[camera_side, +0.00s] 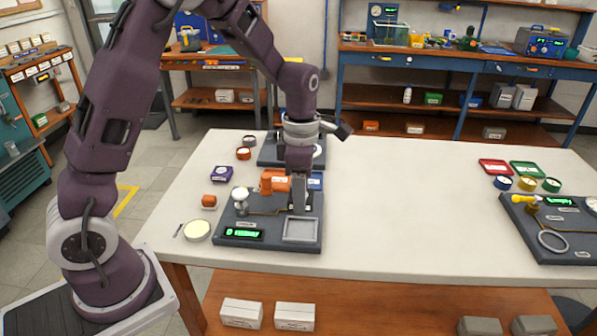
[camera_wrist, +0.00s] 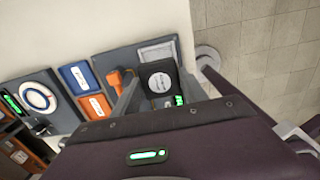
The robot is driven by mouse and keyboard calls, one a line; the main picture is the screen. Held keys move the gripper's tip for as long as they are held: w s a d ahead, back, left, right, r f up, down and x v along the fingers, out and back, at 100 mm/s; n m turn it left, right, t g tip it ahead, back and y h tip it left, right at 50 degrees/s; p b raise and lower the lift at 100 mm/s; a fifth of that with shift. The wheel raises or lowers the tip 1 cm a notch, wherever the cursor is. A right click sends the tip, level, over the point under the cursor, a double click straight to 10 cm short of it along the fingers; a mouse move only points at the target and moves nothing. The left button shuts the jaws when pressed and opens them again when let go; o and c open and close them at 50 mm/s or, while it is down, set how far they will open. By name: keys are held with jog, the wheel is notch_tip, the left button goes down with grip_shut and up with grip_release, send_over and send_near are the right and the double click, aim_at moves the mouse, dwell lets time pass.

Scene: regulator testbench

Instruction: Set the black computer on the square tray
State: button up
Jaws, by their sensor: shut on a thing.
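The black computer (camera_wrist: 159,78), a dark block with a pale round mark, sits between the fingers of my gripper (camera_wrist: 158,92) in the wrist view. My gripper is shut on it. The square tray (camera_wrist: 157,51), pale grey with a raised rim, lies just beyond the computer in the wrist view. In the side view the tray (camera_side: 301,230) is at the front right of the dark testbench board (camera_side: 270,246). There my gripper (camera_side: 299,209) points down near the tray's back edge, and the computer is mostly hidden by the fingers. I cannot tell whether it touches the board.
A white knob (camera_side: 240,195) and green display (camera_side: 243,234) are on the board's left. Orange (camera_side: 275,181) and blue (camera_side: 316,181) blocks lie behind my gripper. The table's middle right is clear.

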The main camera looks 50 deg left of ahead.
aim_at(301, 229)
jog(key=shift+f, duration=3.45)
jog(key=shift+f, duration=0.45)
jog(key=o, duration=1.5)
jog(key=shift+o, duration=0.4)
jog(key=o, duration=0.3)
jog(key=shift+o, duration=0.2)
jog(key=shift+r, duration=3.95)
